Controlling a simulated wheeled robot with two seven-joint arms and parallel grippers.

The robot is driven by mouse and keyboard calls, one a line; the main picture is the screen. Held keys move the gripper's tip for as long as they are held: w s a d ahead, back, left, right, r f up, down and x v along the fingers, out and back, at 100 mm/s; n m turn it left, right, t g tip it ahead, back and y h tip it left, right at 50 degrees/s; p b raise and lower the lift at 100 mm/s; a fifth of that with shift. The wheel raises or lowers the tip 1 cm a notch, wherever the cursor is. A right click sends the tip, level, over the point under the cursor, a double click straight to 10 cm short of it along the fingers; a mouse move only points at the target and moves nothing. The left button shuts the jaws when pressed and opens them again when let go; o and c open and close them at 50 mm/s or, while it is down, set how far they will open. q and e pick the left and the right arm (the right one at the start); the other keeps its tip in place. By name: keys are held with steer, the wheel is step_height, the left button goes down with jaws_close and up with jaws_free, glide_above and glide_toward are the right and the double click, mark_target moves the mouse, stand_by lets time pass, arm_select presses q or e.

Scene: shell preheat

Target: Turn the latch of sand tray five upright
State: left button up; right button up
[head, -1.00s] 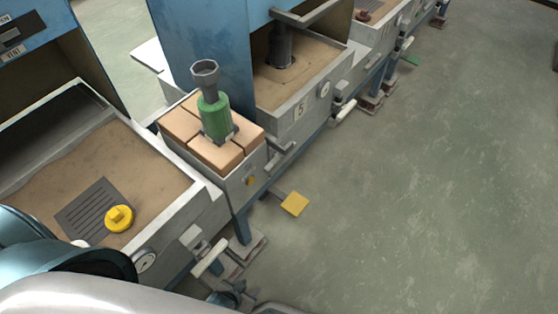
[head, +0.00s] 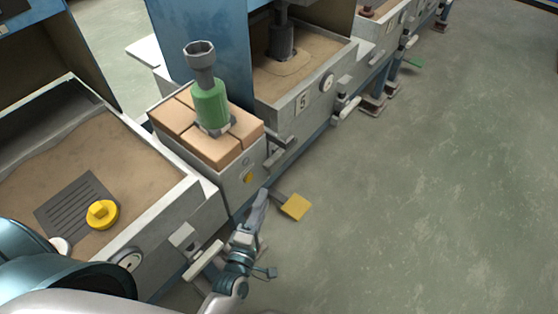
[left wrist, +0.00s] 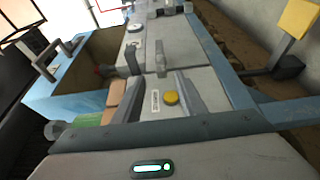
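Sand tray five (head: 290,108) is a grey box of sand with a "5" plate on its front, in the upper middle of the head view. A grey bar-like lever (head: 281,146) sticks out low at its near corner, lying over rather than upright. A white handle (head: 348,108) sits farther along its front; I cannot tell for sure which is the latch. My left gripper (head: 262,196) is below and nearer than the lever, apart from it. In the left wrist view its two fingers (left wrist: 160,92) stand apart with nothing between them. My right gripper is not seen.
A brick-topped box (head: 205,145) with a green cylinder (head: 211,105) stands beside tray five. A yellow pedal (head: 295,207) sticks out low, close to my left gripper. A nearer sand tray (head: 165,215) is at left. The floor (head: 440,190) at right is clear.

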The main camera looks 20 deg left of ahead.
mark_target(278, 160)
arm_select(q)
steer(key=shift+w, duration=0.2)
steer(key=w, duration=1.7)
steer(key=shift+a, duration=0.35)
jaws_close()
